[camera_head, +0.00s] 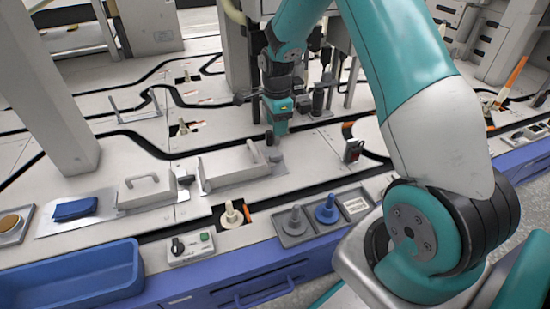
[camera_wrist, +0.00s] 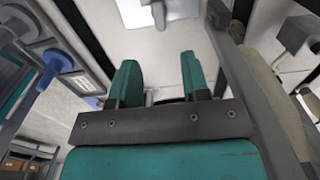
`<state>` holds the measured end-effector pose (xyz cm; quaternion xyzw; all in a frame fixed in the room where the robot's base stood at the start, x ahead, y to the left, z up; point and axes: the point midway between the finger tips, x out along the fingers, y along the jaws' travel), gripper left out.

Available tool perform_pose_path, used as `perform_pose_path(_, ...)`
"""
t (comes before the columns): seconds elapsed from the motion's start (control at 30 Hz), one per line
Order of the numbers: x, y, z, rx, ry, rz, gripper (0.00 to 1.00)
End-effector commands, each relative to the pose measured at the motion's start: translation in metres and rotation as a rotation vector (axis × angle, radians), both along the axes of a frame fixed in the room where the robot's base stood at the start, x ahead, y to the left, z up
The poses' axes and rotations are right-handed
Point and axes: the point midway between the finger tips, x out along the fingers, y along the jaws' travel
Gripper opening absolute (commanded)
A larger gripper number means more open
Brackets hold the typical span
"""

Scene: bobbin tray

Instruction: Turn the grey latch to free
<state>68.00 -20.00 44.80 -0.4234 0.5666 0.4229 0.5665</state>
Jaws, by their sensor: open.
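A small grey latch (camera_wrist: 158,14) shows at the top of the wrist view, on a pale plate, beyond the gap between my fingers. In the head view what looks like the latch (camera_head: 276,157) sits at the right end of a long pale cover (camera_head: 228,170) with a handle. My gripper (camera_head: 273,139) points down just above that end of the cover. In the wrist view my gripper (camera_wrist: 161,75) has its two teal fingers apart with nothing between them. I cannot tell whether a fingertip touches the latch.
A grey tray (camera_head: 290,239) with a grey and a blue bobbin stands at the front. A box with a green button (camera_head: 191,248) and a blue bin (camera_head: 75,280) lie to the left. A second handled cover (camera_head: 147,192) stands left. Posts rise behind my gripper.

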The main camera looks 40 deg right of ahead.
Motion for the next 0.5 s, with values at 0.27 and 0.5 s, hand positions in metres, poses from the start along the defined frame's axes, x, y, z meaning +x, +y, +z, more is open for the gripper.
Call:
perform_pose_path(0.27,0.0,0.002,-0.071,0.002,0.002,0.005,0.43)
perform_pose_path(0.5,0.001,0.003,-0.104,0.001,0.0,0.007,0.43)
